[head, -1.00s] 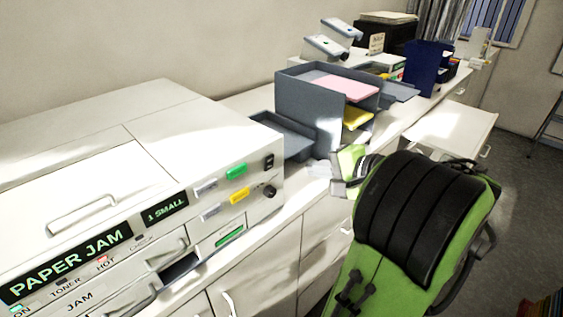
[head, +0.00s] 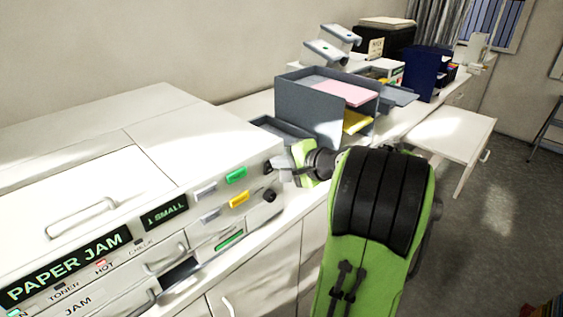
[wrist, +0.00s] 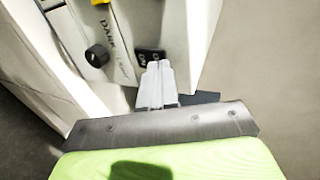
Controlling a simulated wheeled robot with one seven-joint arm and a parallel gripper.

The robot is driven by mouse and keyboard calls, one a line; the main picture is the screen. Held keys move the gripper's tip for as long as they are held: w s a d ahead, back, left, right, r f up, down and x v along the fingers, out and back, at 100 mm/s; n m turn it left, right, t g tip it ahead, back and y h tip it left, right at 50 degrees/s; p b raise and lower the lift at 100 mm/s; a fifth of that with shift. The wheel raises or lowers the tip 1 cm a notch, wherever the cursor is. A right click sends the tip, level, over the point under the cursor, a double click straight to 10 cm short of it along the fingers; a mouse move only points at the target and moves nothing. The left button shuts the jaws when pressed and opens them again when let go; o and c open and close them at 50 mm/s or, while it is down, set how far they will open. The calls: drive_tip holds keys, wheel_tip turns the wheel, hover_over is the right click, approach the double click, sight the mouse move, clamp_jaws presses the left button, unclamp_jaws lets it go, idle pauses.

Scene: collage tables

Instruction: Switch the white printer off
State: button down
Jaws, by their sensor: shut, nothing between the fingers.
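The white printer (head: 215,135) stands on the counter at left. Its display (head: 70,265) reads PAPER JAM, and a smaller one (head: 164,213) reads 1 SMALL. In the wrist view a black rocker switch (wrist: 150,56) sits on the front panel, beside the black knob (wrist: 97,56). My gripper (head: 272,166) is shut and empty at the panel's right end, covering most of the switch in the head view. In the wrist view the closed fingertips (wrist: 158,66) are right at the switch's lower edge; I cannot tell whether they touch it.
Green (head: 236,175) and yellow (head: 239,199) buttons are left of the switch. A grey paper tray stack (head: 300,108) stands just behind my gripper on the counter. A pulled-out white shelf (head: 450,130) is at right. Floor on the right is open.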

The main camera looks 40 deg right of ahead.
drive_tip(key=shift+w+r+g+p, duration=0.15)
drive_tip(key=shift+r+p, duration=0.35)
drive_tip(key=shift+p, duration=0.4)
drive_tip(key=shift+w+r+g+p, duration=0.15)
drive_tip(key=shift+r+p, duration=0.35)
drive_tip(key=shift+p, duration=0.4)
